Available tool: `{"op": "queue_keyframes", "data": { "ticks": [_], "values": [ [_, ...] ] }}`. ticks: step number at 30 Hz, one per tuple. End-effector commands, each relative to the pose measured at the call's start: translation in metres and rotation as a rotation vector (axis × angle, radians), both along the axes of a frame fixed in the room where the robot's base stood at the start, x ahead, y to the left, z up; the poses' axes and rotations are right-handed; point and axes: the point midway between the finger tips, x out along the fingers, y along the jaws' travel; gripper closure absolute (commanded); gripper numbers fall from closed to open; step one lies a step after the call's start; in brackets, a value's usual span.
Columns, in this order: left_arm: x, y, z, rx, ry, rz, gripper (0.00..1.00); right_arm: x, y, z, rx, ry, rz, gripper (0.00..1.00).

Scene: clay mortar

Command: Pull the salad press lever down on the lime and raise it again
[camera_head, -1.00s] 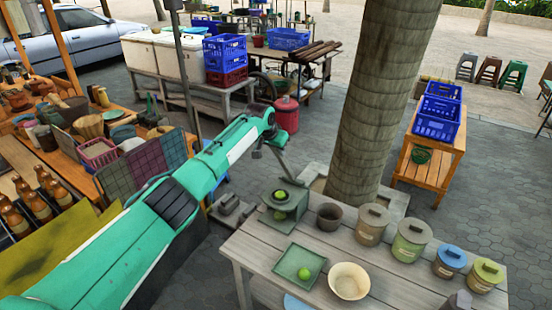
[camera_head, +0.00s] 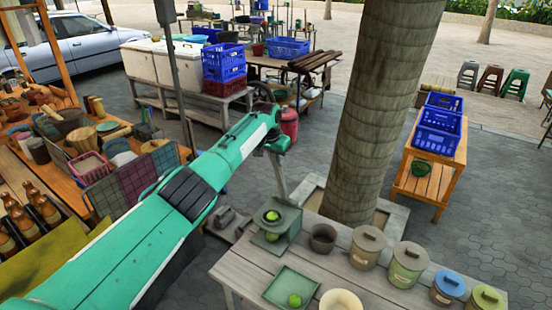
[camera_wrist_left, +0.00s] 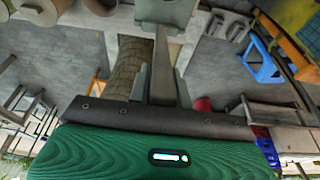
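The salad press (camera_head: 290,222) is a grey-green frame at the far left of the grey plank table. A lime (camera_head: 272,215) shows at its top, and a green bit shows lower in its opening. Its grey lever (camera_head: 279,176) slants steeply up from the frame. My left gripper (camera_head: 275,147) is at the lever's upper end; in the left wrist view its fingers (camera_wrist_left: 162,88) are closed about the lever bar (camera_wrist_left: 169,52). The exact contact is partly hidden. Another lime (camera_head: 294,299) lies on a square green tray (camera_head: 278,284) in front. My right gripper is out of view.
A dark cup (camera_head: 323,238) stands right of the press, with lidded pots (camera_head: 368,247) beyond it. A cream bowl (camera_head: 341,301) is at the near edge. A tree trunk (camera_head: 385,110) rises close behind the table. A crowded stall (camera_head: 75,140) is at left.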

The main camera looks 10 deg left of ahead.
Motion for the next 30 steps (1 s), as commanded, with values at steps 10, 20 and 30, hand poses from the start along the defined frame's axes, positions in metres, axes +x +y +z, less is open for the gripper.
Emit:
{"op": "queue_keyframes", "data": {
  "ticks": [10, 20, 30],
  "values": [
    [0.001, -0.001, 0.003, -0.002, -0.007, -0.001, 0.58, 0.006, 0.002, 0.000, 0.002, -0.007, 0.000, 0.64],
    [-0.003, 0.002, 0.019, -0.001, -0.008, -0.003, 0.58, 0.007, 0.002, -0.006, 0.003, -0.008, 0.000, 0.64],
    [-0.022, 0.008, 0.086, -0.002, -0.011, -0.003, 0.58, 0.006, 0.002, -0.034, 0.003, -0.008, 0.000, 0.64]
  ]
}}
